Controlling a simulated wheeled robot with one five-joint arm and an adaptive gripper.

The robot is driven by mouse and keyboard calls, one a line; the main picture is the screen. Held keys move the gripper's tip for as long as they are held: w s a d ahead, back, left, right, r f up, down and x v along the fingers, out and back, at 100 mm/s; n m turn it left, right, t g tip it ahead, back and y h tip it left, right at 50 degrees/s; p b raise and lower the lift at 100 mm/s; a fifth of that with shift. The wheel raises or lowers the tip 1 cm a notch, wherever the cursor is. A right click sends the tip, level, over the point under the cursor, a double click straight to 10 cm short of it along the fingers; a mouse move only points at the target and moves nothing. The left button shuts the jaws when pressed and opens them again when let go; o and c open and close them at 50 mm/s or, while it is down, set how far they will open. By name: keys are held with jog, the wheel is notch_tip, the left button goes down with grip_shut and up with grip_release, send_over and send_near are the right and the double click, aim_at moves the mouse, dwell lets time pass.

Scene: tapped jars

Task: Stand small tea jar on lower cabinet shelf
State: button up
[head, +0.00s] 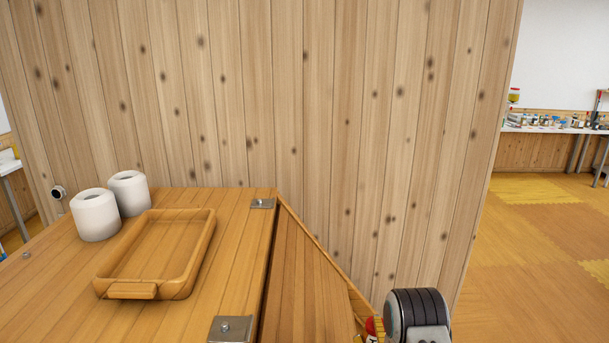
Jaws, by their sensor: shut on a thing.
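The cabinet (245,235) stands at the lower left, seen from above. A wooden panel, which looks like its opened door (305,285), slants away from its right edge. The lower shelf is hidden below the top and the frame edge. A black and grey ribbed part of my arm shows at the bottom, right of the door. My gripper's fingers are below the frame. A small red and yellow thing (371,327) shows just left of my arm, cut off by the frame edge. I cannot tell whether it is the tea jar.
A wooden tray (203,247) and two white rolls, one nearer (96,222) and one behind (130,200), stand on the cabinet top. A plank wall (350,120) rises behind. A cluttered table (555,129) stands far right, with open floor (535,240) before it.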

jog(key=shift+r, duration=0.2)
notch_tip(320, 180, up, 5)
jog(key=p, duration=0.5)
jog(key=shift+f, duration=0.2)
dwell(1.4)
notch_tip(320, 180, down, 5)
jog(key=b, duration=0.5)
jog(key=shift+r, duration=0.1)
notch_tip(320, 180, up, 5)
jog(key=p, duration=0.5)
jog(key=shift+r, duration=0.15)
